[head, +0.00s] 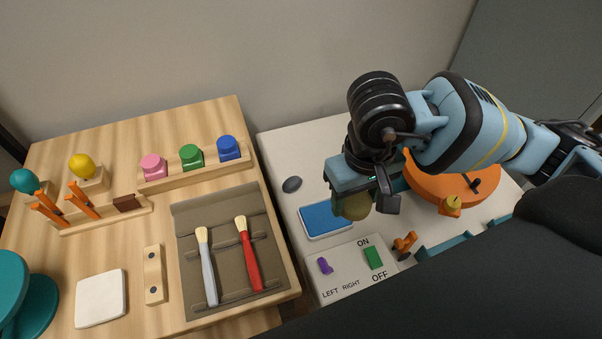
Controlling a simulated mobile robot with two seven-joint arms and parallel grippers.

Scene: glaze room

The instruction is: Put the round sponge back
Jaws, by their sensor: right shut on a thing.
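My right gripper (366,190) is above the white table on the right, pointing down. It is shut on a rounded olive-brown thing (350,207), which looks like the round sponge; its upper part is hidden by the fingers. The held thing shows just right of a shallow white tray (329,236) with a blue pad (325,217). I cannot tell its exact height above the table. A dark grey oval (292,184) lies on the table left of the gripper. My left gripper is not in view.
An orange disc (435,190) stands right of the gripper, partly hidden by my arm. A switch panel (348,265) and small orange stand (404,244) are in front. The wooden table (110,235) holds brushes on a mat (190,240), coloured pots and a white tile (101,298).

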